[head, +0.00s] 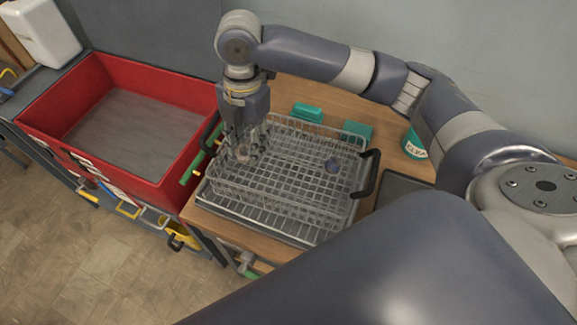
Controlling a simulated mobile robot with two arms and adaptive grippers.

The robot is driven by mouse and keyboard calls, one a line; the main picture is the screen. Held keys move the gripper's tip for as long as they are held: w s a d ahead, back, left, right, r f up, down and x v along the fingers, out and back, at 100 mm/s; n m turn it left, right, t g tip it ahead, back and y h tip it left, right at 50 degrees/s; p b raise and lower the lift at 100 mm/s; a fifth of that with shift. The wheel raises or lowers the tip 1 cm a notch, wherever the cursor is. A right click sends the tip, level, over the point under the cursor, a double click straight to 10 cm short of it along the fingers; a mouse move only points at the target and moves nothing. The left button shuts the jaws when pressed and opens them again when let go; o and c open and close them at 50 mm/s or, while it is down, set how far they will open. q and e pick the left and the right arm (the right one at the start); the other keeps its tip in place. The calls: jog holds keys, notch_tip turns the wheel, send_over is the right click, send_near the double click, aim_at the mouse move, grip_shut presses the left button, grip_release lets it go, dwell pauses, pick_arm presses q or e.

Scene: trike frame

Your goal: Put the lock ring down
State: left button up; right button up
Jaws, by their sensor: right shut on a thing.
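My right gripper (246,150) points down over the left part of a wire basket (290,200), which sits on the wooden bench. It is shut on a small pale ring, the lock ring (243,153), whose edge shows between the fingertips. The fingers hide part of it. I cannot tell whether the ring touches the basket wires. A small dark blue-grey part (332,165) lies in the right part of the basket. My left gripper is not in view.
A red open bin (130,115) stands left of the basket. Green blocks (308,112) lie behind it, and a green-and-white tin (415,145) stands to the right. A black handle (369,175) rises at the basket's right side. The basket's middle is mostly clear.

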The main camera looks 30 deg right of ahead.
jog(key=n, duration=0.2)
jog(key=p, duration=0.3)
send_near(252, 180)
jog(key=f, duration=0.3)
jog(key=a+f, duration=0.1)
jog(key=f, duration=0.1)
jog(key=shift+s+f, duration=0.15)
jog(key=shift+f, duration=0.15)
jog(key=shift+d+f, duration=0.1)
jog(key=shift+f, duration=0.3)
jog(key=shift+f+b, duration=0.15)
jog(key=shift+b, duration=0.15)
jog(key=o, duration=1.1)
notch_tip(252, 180, up, 12)
jog(key=w+b, duration=0.1)
jog(key=b, duration=0.2)
jog(key=shift+d, duration=0.5)
